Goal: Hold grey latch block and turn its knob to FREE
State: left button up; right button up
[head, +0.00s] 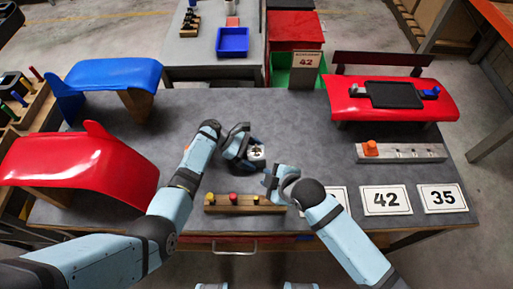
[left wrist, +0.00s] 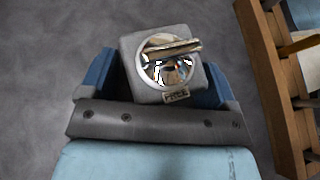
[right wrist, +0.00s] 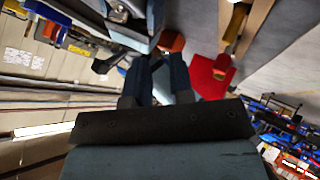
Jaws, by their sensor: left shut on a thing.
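The grey latch block (head: 257,153) is held above the middle of the grey table. My left gripper (head: 243,147) is shut on it from the left. In the left wrist view the block (left wrist: 133,52) sits between the two blue fingers. Its round silver knob (left wrist: 168,60) faces that camera, with a bar handle lying nearly crosswise, slightly tilted. A small plate reading FREE (left wrist: 176,97) is at the block's near edge. My right gripper (head: 271,178) is just right of and nearer than the block, apart from it. Its fingers (right wrist: 161,80) show a narrow gap with nothing held.
A wooden strip with coloured knobs (head: 244,204) lies in front of the block. A metal rail with an orange knob (head: 400,153) and number cards (head: 386,200) are on the right. Red (head: 80,165) and blue (head: 110,75) kart panels stand left. Bare table lies behind the block.

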aim_at(256, 149)
jog(key=w+a+r+n+g+h, duration=0.2)
jog(key=w+r+n+h, duration=0.15)
jog(key=n, duration=0.65)
jog(key=w+a+r+n+g+h, duration=0.1)
jog(key=w+r+n+h, duration=0.2)
jog(key=n, duration=0.7)
jog(key=shift+y, duration=0.35)
jog(key=x, duration=0.8)
jog(key=w+x, duration=0.1)
jog(key=x, duration=0.3)
jog(key=shift+a+r, duration=0.1)
jog(key=shift+r, duration=0.05)
